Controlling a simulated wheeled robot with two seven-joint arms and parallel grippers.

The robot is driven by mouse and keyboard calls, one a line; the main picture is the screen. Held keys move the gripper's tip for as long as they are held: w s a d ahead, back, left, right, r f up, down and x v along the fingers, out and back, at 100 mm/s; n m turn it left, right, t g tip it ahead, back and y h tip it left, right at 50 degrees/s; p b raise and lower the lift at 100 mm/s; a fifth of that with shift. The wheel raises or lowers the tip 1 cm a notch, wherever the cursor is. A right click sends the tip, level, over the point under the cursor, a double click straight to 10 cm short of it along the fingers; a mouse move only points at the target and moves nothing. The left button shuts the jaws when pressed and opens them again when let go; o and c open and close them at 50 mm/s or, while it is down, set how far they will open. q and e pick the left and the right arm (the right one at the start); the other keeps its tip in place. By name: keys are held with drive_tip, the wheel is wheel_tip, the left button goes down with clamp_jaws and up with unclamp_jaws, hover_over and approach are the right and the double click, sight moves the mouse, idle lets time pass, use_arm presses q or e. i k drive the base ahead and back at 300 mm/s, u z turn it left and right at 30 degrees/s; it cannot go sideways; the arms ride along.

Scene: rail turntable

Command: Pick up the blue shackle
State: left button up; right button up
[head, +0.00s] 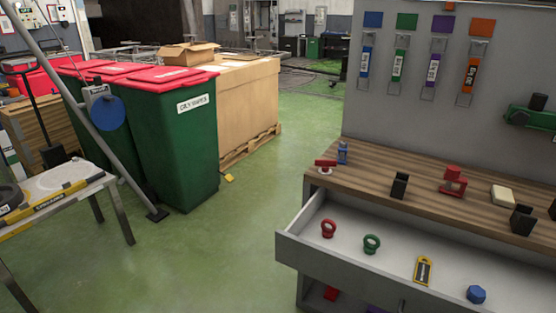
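I cannot make out a clear blue shackle. In the head view, a small blue piece (476,294) with a faceted outline lies in the open drawer (318,262), at its right. A red ring-shaped piece (328,229) and a green ring-shaped piece (371,244) stand in the same drawer, with a yellow and black tag (423,271) between the green and blue pieces. A small blue object (342,152) stands on the wooden bench top. A blue labelled strip (365,62) hangs on the grey panel. Neither of my grippers is in view.
The wooden bench top (380,170) above the drawer holds a red device (453,181) and black holders (399,186). Green bins (175,145) with red lids and a large carton (250,105) stand at left. Green floor (245,215) is clear between them and the bench.

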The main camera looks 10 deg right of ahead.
sight(343, 146)
drive_tip(key=u, duration=0.7)
drive_tip(key=i, duration=1.25)
drive_tip(key=z, duration=0.3)
drive_tip(key=i, duration=1.25)
drive_tip(key=z, duration=1)
